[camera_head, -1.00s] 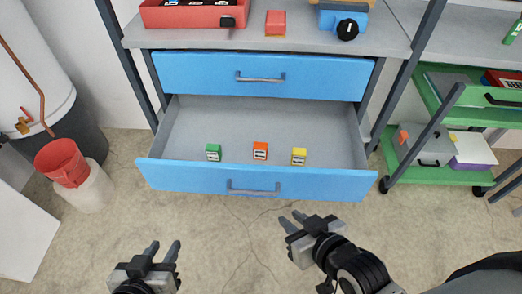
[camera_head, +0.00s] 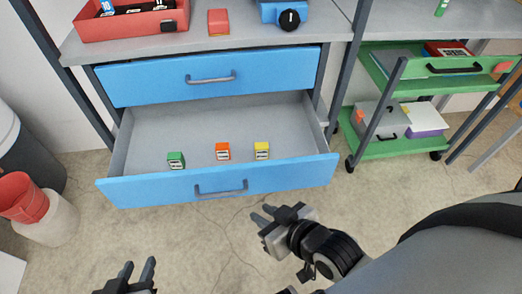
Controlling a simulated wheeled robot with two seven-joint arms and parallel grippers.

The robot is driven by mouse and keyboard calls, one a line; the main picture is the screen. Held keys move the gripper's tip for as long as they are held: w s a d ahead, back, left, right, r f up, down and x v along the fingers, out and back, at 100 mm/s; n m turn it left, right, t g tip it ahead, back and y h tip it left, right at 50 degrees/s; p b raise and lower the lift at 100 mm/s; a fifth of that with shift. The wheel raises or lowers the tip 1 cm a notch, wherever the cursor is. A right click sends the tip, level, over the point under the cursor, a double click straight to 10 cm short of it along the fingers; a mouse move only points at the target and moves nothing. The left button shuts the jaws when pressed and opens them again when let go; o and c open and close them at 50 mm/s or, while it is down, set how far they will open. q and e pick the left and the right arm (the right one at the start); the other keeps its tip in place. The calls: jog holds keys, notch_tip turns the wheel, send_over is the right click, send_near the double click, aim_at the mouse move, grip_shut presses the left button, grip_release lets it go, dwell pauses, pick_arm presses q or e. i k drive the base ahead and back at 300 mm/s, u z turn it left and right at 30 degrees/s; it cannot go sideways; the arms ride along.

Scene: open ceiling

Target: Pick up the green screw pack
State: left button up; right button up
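The green screw pack (camera_head: 176,160) is a small green box with a pale label. It sits at the left in the open lower blue drawer (camera_head: 222,187), near the drawer's front. An orange pack (camera_head: 222,151) and a yellow pack (camera_head: 262,150) stand to its right in the same drawer. My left gripper (camera_head: 138,274) is at the bottom edge, in front of the drawer, with its fingers apart and nothing between them. My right gripper (camera_head: 262,215) is in front of the drawer's right part, fingers apart and empty. Neither gripper touches a pack.
The upper blue drawer (camera_head: 212,76) is shut. The worktop (camera_head: 180,47) above bears a red tray (camera_head: 130,26), a red box (camera_head: 218,22) and a blue item (camera_head: 270,11). A green cart (camera_head: 400,145) stands right. Red and white buckets (camera_head: 50,224) stand left.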

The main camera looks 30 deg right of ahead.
aim_at(175, 160)
jog(key=u, duration=1.95)
jog(key=k, duration=0.6)
jog(key=z, duration=0.9)
jog(key=i, duration=1)
